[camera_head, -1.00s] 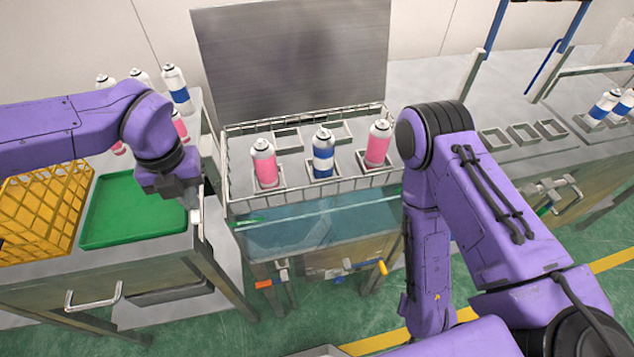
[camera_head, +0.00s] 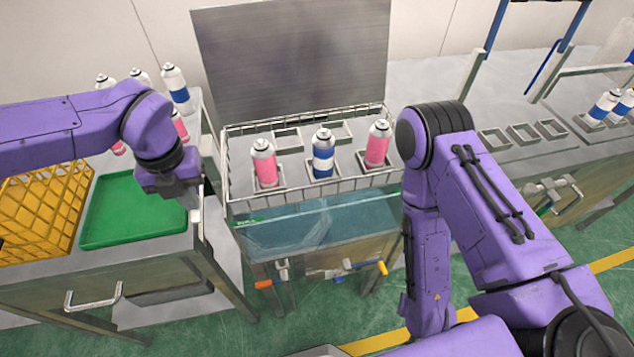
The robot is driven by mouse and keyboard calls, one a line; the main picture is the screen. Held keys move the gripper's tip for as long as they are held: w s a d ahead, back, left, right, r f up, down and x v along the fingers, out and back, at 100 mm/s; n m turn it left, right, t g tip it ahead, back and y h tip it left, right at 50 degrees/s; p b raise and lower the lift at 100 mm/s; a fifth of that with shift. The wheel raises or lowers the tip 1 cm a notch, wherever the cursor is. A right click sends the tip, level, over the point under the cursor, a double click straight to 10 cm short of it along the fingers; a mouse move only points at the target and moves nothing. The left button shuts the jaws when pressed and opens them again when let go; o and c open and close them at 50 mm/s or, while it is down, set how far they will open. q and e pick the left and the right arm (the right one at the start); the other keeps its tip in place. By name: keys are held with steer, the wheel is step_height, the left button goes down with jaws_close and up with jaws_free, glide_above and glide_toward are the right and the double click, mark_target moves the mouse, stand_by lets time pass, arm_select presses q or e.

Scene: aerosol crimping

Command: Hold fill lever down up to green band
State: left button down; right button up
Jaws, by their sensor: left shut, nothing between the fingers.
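Below the water tank (camera_head: 330,222) are handles on pipework: an orange-tipped one (camera_head: 264,284) at left and a yellow-orange-tipped one (camera_head: 383,268) at right. I cannot tell which is the fill lever, and no green band can be made out. My left gripper (camera_head: 196,213) is shut and empty, pointing down beside the right edge of the green tray, well left of the handles. My right arm comes down at the right of the tank; its gripper is not in view.
A wire basket (camera_head: 310,187) in the tank holds two pink cans (camera_head: 265,163) and a blue-banded can (camera_head: 323,153). The green tray (camera_head: 140,243) and a yellow crate (camera_head: 42,210) stand on the left cart. More cans stand behind my left arm and at far right.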

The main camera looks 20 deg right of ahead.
arm_select(q)
steer(key=shift+r, duration=0.1)
steer(key=shift+s+r+p, duration=0.15)
steer(key=shift+r+p, duration=0.9)
steer(key=shift+p, duration=0.1)
steer(key=shift+f, duration=0.2)
stand_by(3.2)
step_height(320, 180, up, 9)
steer(key=p, duration=0.8)
